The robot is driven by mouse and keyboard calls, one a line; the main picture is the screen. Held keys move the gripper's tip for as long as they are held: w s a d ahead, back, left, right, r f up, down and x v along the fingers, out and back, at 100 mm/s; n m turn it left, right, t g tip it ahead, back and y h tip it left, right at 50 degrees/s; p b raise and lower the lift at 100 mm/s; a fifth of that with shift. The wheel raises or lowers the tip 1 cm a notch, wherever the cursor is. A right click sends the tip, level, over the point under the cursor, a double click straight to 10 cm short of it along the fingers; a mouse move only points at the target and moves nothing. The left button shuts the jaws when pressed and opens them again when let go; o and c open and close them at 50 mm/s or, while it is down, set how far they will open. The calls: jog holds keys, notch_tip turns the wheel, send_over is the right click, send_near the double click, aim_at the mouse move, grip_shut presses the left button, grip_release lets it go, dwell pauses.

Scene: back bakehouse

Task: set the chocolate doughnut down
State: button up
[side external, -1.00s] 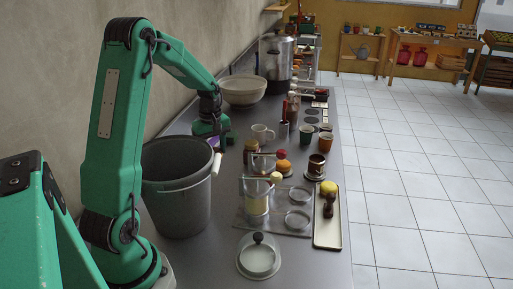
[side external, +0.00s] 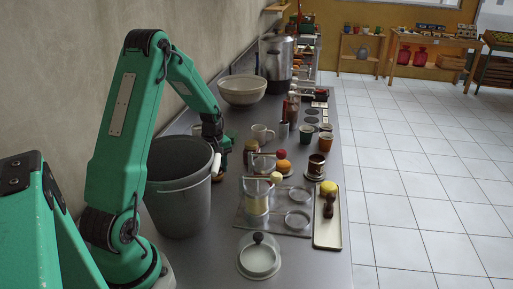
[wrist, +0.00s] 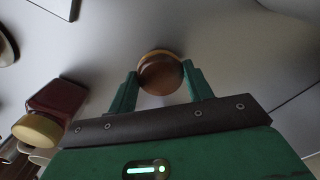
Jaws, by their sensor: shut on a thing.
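The chocolate doughnut (wrist: 160,73), brown on top with a tan edge, sits between the two green fingers of my gripper (wrist: 160,88) in the wrist view. The fingers are shut on its sides. In the side view my gripper (side external: 214,165) is low beside the grey bucket's far right rim. There only a small brown bit of the doughnut (side external: 217,177) shows beside the bucket's white handle grip. The bucket hides the rest. I cannot tell whether the doughnut touches the counter (side external: 220,245).
The grey bucket (side external: 180,200) stands close to my gripper. A jar (side external: 251,150) and a white mug (side external: 262,133) stand to its right. A clear board (side external: 262,222) holds glasses, with a tray (side external: 328,233) beside it.

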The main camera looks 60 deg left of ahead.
jog(key=shift+f, duration=0.1)
jog(key=o, duration=0.7)
jog(key=shift+o, duration=0.2)
notch_tip(320, 180, up, 12)
dwell(0.6)
dwell(0.5)
